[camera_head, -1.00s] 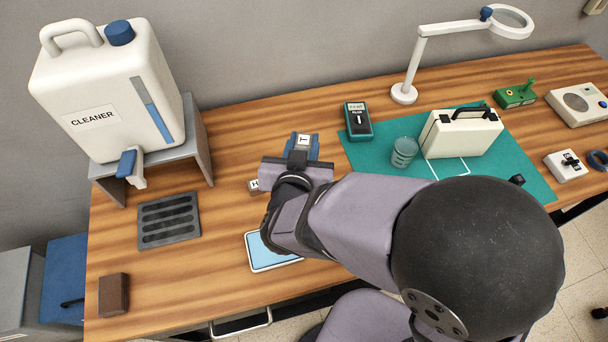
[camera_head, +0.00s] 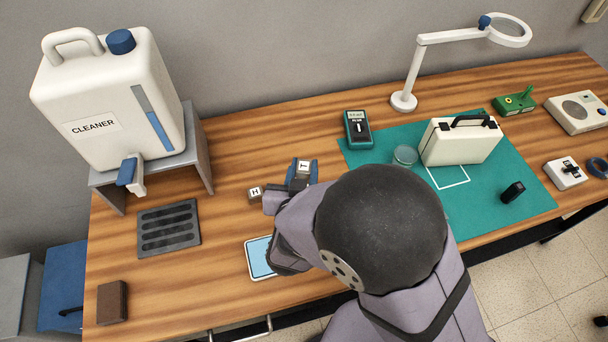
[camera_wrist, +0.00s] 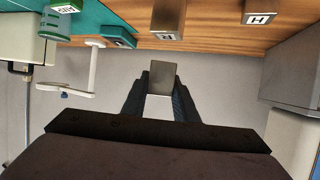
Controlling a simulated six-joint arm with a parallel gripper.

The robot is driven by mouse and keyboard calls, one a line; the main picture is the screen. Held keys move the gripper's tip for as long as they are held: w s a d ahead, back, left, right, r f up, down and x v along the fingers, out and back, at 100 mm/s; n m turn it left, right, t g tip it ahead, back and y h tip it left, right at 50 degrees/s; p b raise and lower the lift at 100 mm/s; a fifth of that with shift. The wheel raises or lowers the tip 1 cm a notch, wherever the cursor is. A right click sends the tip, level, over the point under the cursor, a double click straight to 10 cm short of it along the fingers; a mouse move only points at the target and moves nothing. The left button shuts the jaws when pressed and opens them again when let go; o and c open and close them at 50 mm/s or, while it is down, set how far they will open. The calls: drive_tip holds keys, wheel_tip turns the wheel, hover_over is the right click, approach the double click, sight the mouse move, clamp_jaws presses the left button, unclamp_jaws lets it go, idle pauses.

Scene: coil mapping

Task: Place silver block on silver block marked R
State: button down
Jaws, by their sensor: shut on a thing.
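My gripper (camera_wrist: 160,100) is shut on a silver block (camera_wrist: 162,78), whose grey side shows between the fingers in the wrist view. A block marked H (camera_head: 254,193) stands left of the gripper and also shows in the wrist view (camera_wrist: 262,14).
A blue-screened tablet (camera_head: 260,257) lies in front of the gripper, partly hidden by my arm. A slotted grey tray (camera_head: 168,228) and the cleaner jug (camera_head: 100,85) are left. The green mat (camera_head: 510,170) holds a glass (camera_head: 405,155), a meter (camera_head: 357,130) and a white case (camera_head: 460,142).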

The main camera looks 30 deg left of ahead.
sight(304, 177)
drive_tip(key=shift+f, duration=1.65)
drive_tip(key=shift+f, duration=0.15)
drive_tip(key=c, duration=1.4)
unclamp_jaws()
drive_tip(key=shift+r, duration=0.2)
drive_tip(key=b+v, duration=0.1)
drive_tip(key=v, duration=1.1)
drive_tip(key=shift+w+a, duration=0.1)
drive_tip(key=shift+w, duration=0.05)
